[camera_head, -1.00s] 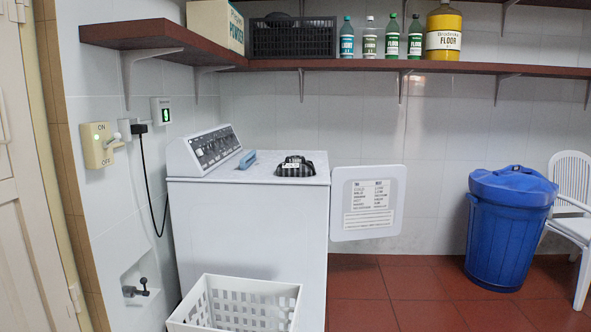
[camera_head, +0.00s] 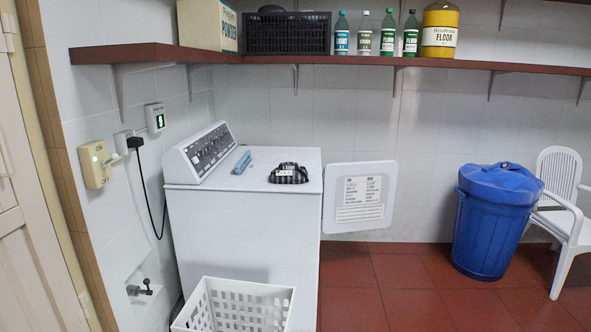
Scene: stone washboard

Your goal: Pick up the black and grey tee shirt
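The black and grey tee shirt (camera_head: 288,173) appears to be the small folded dark bundle on top of the white washing machine (camera_head: 245,232), near its right edge. It has pale markings on it. It lies apart from a small blue item (camera_head: 242,163) to its left. Neither of my grippers shows in the head view.
A white laundry basket (camera_head: 240,305) stands in front of the machine. The machine's open lid or door (camera_head: 359,196) sticks out to the right. A shelf (camera_head: 440,66) with bottles runs above. A blue bin (camera_head: 494,220) and a white chair (camera_head: 563,210) stand right; red floor (camera_head: 400,290) between is clear.

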